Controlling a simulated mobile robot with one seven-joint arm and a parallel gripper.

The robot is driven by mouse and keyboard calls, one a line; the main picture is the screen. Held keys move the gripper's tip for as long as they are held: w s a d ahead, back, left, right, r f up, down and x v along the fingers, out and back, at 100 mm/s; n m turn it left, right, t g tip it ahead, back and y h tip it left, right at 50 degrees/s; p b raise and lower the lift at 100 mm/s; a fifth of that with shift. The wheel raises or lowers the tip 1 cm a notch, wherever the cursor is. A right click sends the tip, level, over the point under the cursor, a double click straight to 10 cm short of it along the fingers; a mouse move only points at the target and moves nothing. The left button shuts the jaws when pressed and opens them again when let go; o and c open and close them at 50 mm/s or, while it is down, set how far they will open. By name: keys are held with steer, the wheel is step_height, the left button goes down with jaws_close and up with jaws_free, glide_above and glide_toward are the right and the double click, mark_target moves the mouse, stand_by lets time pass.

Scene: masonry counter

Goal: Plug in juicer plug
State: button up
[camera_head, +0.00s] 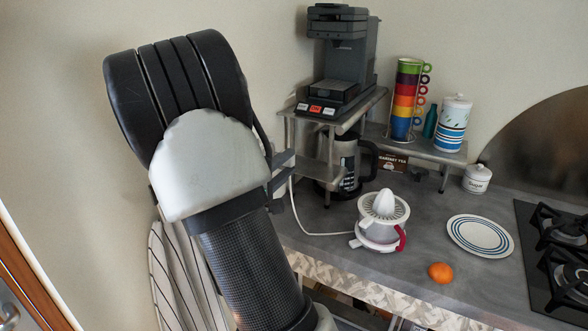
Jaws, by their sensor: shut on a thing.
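The white juicer (381,222), with a ribbed cone on top and a red part at its side, stands on the grey counter. Its white cord (312,232) runs left along the counter, then rises to my gripper (284,168). My gripper is at the left end of the metal shelf, above the counter and mostly hidden behind my own arm. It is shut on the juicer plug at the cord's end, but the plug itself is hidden. I see no wall socket; my arm covers much of the wall there.
A metal shelf (374,101) carries a coffee machine (343,50), with a coffee pot (347,165) below. Stacked colourful cups (407,95) and a canister (454,122) stand right. A plate (480,236), an orange (440,272) and a stove (560,250) lie further right. A striped cloth (172,275) hangs left.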

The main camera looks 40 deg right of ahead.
steer(key=shift+w+a, duration=0.15)
steer(key=shift+w, duration=0.2)
steer(key=shift+b, duration=1.45)
stand_by(1.3)
steer(key=shift+w+a+b, duration=0.25)
steer(key=shift+w+b, duration=0.05)
steer(key=shift+w, duration=0.3)
steer(key=shift+w+a+b, duration=0.25)
steer(key=shift+w, duration=0.3)
steer(key=shift+w+a, duration=0.1)
steer(key=shift+w, duration=0.15)
steer(key=shift+w, duration=0.1)
stand_by(0.3)
steer(key=o, duration=1.1)
steer(key=shift+a, duration=0.1)
steer(key=shift+o, duration=0.2)
